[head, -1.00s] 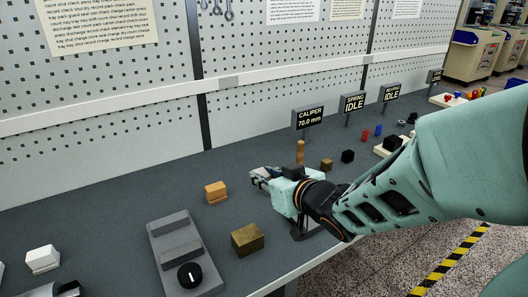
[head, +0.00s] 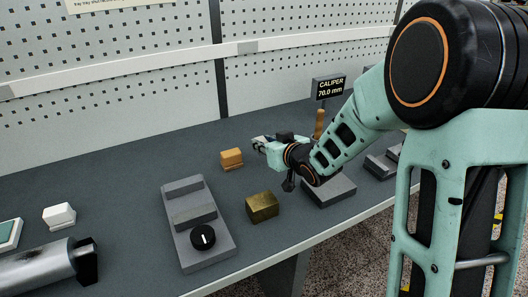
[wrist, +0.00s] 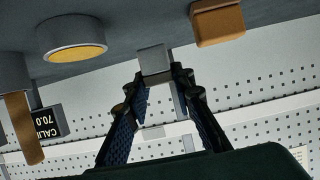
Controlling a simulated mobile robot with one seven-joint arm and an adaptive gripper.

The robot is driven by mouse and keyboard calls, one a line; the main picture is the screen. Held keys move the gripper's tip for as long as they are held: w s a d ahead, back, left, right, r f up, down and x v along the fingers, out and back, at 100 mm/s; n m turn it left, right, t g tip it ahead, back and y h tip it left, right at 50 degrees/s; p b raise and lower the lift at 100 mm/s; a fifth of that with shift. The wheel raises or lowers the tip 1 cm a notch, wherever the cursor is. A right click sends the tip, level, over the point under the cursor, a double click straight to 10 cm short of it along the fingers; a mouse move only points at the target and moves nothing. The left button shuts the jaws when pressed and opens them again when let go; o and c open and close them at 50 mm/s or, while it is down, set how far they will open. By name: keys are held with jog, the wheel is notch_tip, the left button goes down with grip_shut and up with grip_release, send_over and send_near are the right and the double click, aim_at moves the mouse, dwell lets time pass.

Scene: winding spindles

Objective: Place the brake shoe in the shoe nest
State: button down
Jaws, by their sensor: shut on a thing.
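My gripper (head: 257,143) is above the bench, just right of and behind the orange block in the head view. In the wrist view my gripper (wrist: 157,80) has its fingers closed on a small grey block (wrist: 152,58), which I take to be the brake shoe. The block is held at the fingertips. In the head view it is too small to make out well. I cannot tell which fixture is the shoe nest. A grey fixture (head: 211,250) with a raised bar and a black knob stands at the front centre of the bench.
An orange block (head: 231,158) and a brass block (head: 262,207) stand near the arm. A white block (head: 59,215) and a metal cylinder (head: 35,272) are at left. A caliper sign (head: 328,87) stands behind. The wrist view shows a yellow-faced disc (wrist: 70,51). Bare bench lies at back left.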

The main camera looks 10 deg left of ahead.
jog(key=shift+w+a+f, duration=0.2)
jog(key=shift+w+f, duration=0.25)
jog(key=shift+f, duration=0.2)
jog(key=shift+f+b, duration=0.3)
jog(key=shift+f, duration=1.05)
jog(key=shift+f, duration=0.15)
jog(key=shift+f, duration=0.15)
jog(key=c, duration=1.7)
grip_release()
jog(key=shift+o, duration=0.2)
jog(key=shift+r, duration=0.2)
